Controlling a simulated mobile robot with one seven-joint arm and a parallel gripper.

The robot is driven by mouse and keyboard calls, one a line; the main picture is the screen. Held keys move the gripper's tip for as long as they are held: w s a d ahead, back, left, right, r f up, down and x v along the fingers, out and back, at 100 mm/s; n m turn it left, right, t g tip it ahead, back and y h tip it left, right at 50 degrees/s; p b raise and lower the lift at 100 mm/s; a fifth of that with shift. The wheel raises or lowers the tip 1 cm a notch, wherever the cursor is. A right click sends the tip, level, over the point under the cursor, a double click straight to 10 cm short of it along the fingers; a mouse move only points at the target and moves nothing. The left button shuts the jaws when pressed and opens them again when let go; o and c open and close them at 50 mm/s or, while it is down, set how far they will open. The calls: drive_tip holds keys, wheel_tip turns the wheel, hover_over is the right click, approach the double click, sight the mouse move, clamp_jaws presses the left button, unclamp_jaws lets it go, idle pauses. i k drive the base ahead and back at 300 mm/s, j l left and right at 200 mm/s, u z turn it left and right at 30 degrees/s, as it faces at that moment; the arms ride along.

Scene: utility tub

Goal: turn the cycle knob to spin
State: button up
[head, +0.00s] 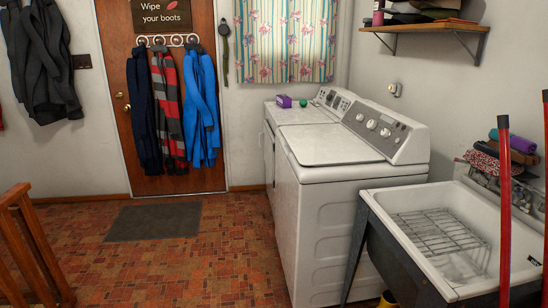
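A white top-loading washer (315,200) stands right of the middle, its lid down. Its grey, sloped control panel (400,142) carries several pale round knobs, including a left knob (360,117), a middle knob (371,124) and a right knob (385,132). Their labels and pointer directions are too small to read, so I cannot tell which is the cycle knob or where it is set. A second white machine (290,114) stands behind the washer, with its own panel (334,99). My gripper is not in view.
A utility tub (373,200) with a wire rack stands right of the washer. Two red poles (504,200) rise at the right edge. A wooden railing (32,245) is at lower left. The tiled floor left of the washer is clear around a grey mat (153,222).

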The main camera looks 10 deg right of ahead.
sight(372, 124)
drive_tip(key=i+j+z, duration=0.3)
drive_tip(key=i+z, duration=0.15)
drive_tip(key=i, duration=0.2)
drive_tip(key=i+j+z, duration=0.45)
drive_tip(key=i+j, duration=0.05)
drive_tip(key=i, duration=0.1)
